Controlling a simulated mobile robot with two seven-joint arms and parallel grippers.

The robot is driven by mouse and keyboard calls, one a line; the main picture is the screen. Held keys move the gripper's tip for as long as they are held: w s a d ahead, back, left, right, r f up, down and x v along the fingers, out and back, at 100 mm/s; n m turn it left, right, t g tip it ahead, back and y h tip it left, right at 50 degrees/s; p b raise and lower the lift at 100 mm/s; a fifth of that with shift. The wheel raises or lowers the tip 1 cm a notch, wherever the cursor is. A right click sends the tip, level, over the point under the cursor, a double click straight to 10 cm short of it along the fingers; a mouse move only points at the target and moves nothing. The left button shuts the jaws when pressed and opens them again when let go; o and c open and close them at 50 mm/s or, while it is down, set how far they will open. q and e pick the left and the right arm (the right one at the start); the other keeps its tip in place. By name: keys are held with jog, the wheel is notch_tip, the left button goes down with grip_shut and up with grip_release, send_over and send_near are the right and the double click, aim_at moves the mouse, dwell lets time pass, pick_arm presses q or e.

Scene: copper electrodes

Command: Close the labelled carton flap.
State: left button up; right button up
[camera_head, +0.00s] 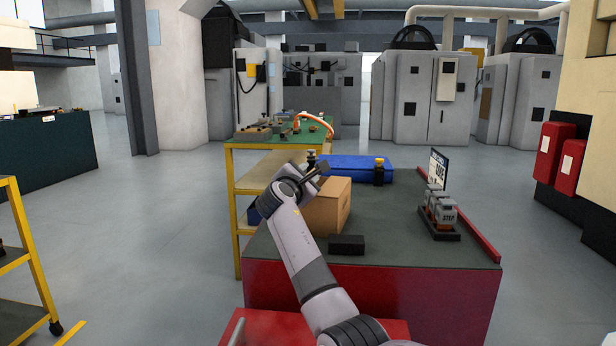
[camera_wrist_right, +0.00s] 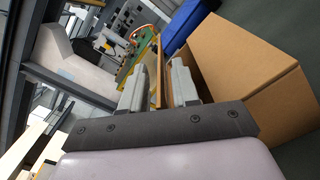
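The brown cardboard carton (camera_head: 331,206) stands on the green-topped bench, partly hidden behind my right arm. In the right wrist view the carton (camera_wrist_right: 240,62) fills the right side. My right gripper (camera_head: 318,172) is at the carton's upper left. In the wrist view the gripper (camera_wrist_right: 160,88) has its two fingers apart, with a thin upright strip of cardboard, which looks like the flap (camera_wrist_right: 158,72), between them. Whether either finger touches it is unclear. No label can be made out on the carton. My left gripper is not in view.
A blue bin (camera_head: 358,168) lies behind the carton, with a yellow-capped bottle (camera_head: 379,172) beside it. A black block (camera_head: 347,245) sits in front. Grey parts (camera_head: 440,212) and a sign (camera_head: 438,170) stand at right. The bench (camera_head: 400,225) between is clear.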

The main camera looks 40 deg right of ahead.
jog(key=shift+w+d, duration=0.1)
jog(key=shift+d, duration=0.15)
grip_shut()
jog(key=shift+s+d+f+m+p, duration=0.1)
jog(key=shift+s+f+m+p, duration=0.2)
jog(key=shift+m, duration=0.6)
jog(key=shift+s+d+f+m, duration=0.15)
jog(key=shift+f+m, duration=0.1)
jog(key=shift+m, duration=0.4)
jog(key=shift+s+f+m, duration=0.1)
jog(key=shift+f+m, duration=0.1)
jog(key=shift+m, duration=0.45)
jog(key=shift+c, duration=1.6)
grip_release()
